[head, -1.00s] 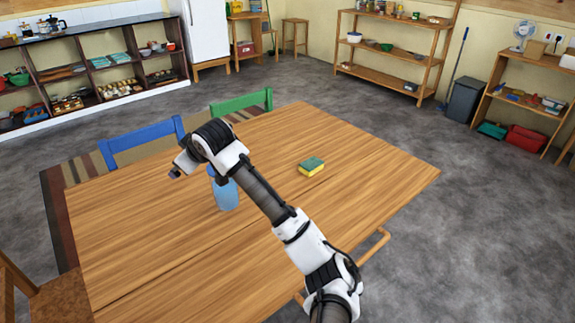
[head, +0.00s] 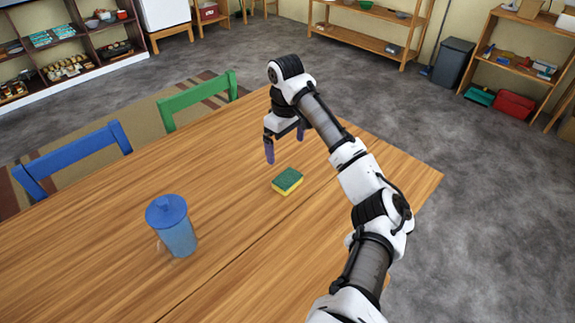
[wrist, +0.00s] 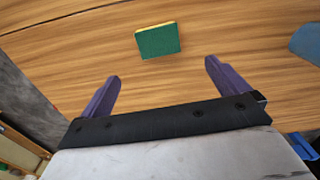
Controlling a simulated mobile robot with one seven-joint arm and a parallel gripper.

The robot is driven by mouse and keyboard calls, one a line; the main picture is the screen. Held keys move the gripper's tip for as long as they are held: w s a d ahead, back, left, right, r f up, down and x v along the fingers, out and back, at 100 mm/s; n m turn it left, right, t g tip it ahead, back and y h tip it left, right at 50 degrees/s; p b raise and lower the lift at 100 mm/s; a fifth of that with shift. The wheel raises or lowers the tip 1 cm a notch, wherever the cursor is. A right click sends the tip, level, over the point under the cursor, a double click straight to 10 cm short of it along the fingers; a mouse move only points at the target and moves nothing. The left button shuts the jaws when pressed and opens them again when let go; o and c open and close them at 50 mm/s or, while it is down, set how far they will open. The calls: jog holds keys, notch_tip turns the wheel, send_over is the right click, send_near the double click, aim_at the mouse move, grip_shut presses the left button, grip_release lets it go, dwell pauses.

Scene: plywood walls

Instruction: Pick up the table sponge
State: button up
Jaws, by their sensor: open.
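The sponge (head: 287,181), green on top with a yellow lower layer, lies flat on the wooden table. In the wrist view the sponge (wrist: 158,41) shows beyond the fingertips, roughly between their lines. My gripper (head: 286,146) points down above the table, just behind the sponge in the head view. Its two purple fingers are spread wide with nothing between them; it also shows in the wrist view (wrist: 160,68). The fingers do not touch the sponge.
A blue lidded pitcher (head: 175,228) stands on the wooden table (head: 110,275) left of the sponge. A blue chair (head: 75,160) and a green chair (head: 198,100) stand at the far left edge. The tabletop around the sponge is clear.

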jog(key=b, duration=0.1)
send_over(288, 178)
jog(key=f, duration=0.8)
jog(key=shift+w+a+f, duration=0.25)
jog(key=shift+s+d+f+p, duration=0.1)
jog(key=shift+f+p, duration=0.15)
jog(key=shift+f, duration=1.05)
jog(key=shift+s+d+f+p, duration=0.1)
jog(key=shift+f+p, duration=0.15)
jog(key=shift+f, duration=1.05)
jog(key=c, duration=1)
jog(key=shift+r, duration=0.1)
notch_tip(288, 178, up, 20)
jog(key=shift+p, duration=0.3)
